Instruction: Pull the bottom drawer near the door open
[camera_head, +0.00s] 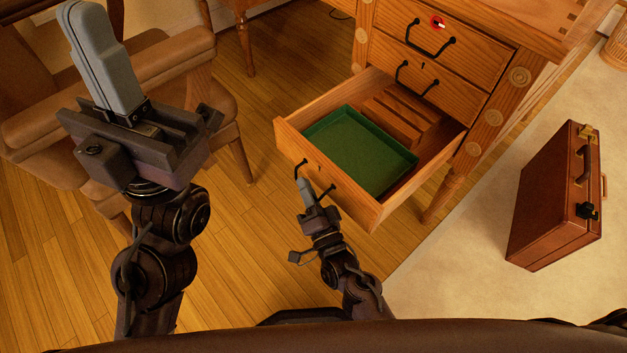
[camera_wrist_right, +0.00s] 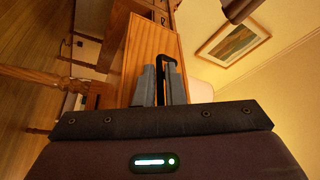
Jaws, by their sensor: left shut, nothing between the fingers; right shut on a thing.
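The bottom drawer (camera_head: 345,193) of the wooden desk stands pulled out, with a green tray (camera_head: 345,150) and wooden dividers inside. Its front carries a dark bar handle (camera_head: 327,192). My right gripper (camera_head: 302,186) is at the drawer front, shut on this handle. In the right wrist view, the grey fingers (camera_wrist_right: 162,84) close around the dark handle (camera_wrist_right: 172,68) against the wooden front (camera_wrist_right: 150,42). My left gripper (camera_head: 97,50) is raised at the upper left, shut and empty, away from the desk.
Two upper drawers (camera_head: 465,70) are closed, the top one with a red mark (camera_head: 438,22). A leather armchair (camera_head: 165,50) stands at the left. A brown briefcase (camera_head: 545,210) stands on the pale rug (camera_head: 450,265) at the right. Wooden floor (camera_head: 250,235) is open left of the drawer.

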